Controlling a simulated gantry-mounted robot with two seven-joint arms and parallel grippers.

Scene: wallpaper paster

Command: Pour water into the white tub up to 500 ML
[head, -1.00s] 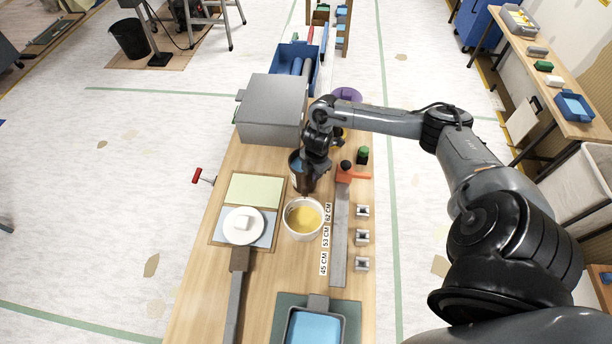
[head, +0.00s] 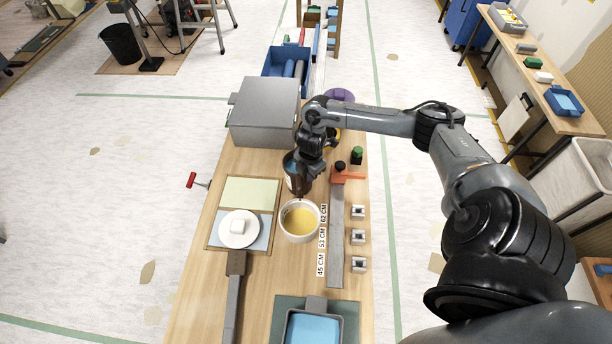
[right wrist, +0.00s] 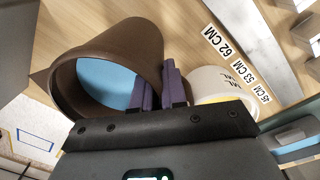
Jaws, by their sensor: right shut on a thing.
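The white tub (head: 299,237) stands upright on the bench with yellow contents inside. In the right wrist view part of the tub (right wrist: 208,82) shows with "ML" markings, but the level against them is not readable. My right gripper (head: 310,172) is shut on the wall of a dark brown container (head: 290,173), just behind the tub. The container (right wrist: 151,42) has blue inside in the right wrist view, and my purple fingers (right wrist: 155,88) grip its rim side. I cannot tell how far it is tilted; no stream is visible. My left gripper is out of view.
A metal ruler (head: 336,245) with CM labels lies right of the tub, beside several small metal blocks (head: 358,237). A plate (head: 238,229) on a board is at left. A grey box (head: 265,112) stands behind. A blue tray (head: 312,327) lies in front.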

